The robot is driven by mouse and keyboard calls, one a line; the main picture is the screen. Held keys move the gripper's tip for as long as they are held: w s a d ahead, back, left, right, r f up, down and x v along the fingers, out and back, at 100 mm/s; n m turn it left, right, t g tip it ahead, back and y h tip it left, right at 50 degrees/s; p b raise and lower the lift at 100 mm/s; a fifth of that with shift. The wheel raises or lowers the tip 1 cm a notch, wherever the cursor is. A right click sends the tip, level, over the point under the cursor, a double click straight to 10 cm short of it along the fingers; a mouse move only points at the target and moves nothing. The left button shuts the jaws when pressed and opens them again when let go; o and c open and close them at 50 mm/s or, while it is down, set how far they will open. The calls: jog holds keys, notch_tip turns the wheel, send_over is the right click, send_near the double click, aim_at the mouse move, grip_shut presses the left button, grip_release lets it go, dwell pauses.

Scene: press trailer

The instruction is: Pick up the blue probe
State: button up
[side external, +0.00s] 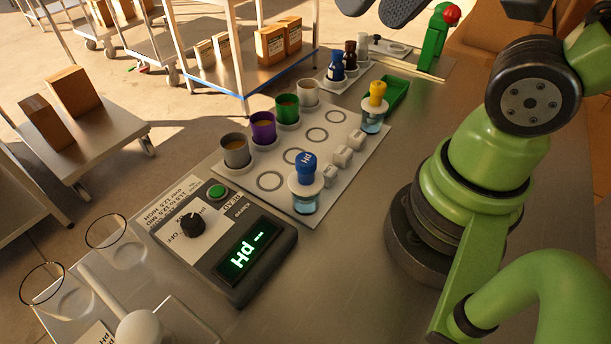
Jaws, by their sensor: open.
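The blue probe (306,168) stands upright with a blue cap lettered "pH". It sits in a white collar over a small clear vessel of bluish liquid (305,202), at the near end of the white mat. Its lower part is hidden by the collar and vessel. Two dark finger-like shapes at the top edge look like the fingertips of my gripper (380,8). They are apart with nothing seen between them, far from the blue probe. The rest of the gripper is out of frame.
A yellow-capped probe (377,93) stands in a similar vessel beside a green tray (396,94). Grey, purple (263,128), green and white cups line the mat (338,155). White blocks (342,155) sit right of the blue probe. A meter (232,250) reads "pH --". Clear beakers (120,245) stand front left.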

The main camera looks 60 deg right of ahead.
jog(key=w+a+f+g, duration=0.2)
jog(key=w+f+g, duration=0.2)
jog(key=f, duration=0.2)
jog(key=m+g+h, duration=0.1)
jog(key=g+h, duration=0.1)
send_over(306, 158)
jog(key=f, duration=0.4)
jog(key=s+f, duration=0.1)
jog(key=f, duration=0.1)
jog(key=shift+a+f, duration=0.35)
jog(key=shift+f, duration=0.05)
jog(key=shift+a+f, duration=0.1)
jog(key=shift+f, duration=0.25)
notch_tip(306, 158, down, 5)
jog(key=shift+r, duration=0.15)
jog(key=f, duration=0.3)
jog(key=w+d+f, duration=0.1)
jog(key=shift+f, duration=0.65)
jog(key=shift+c, duration=0.4)
jog(key=c, duration=0.5)
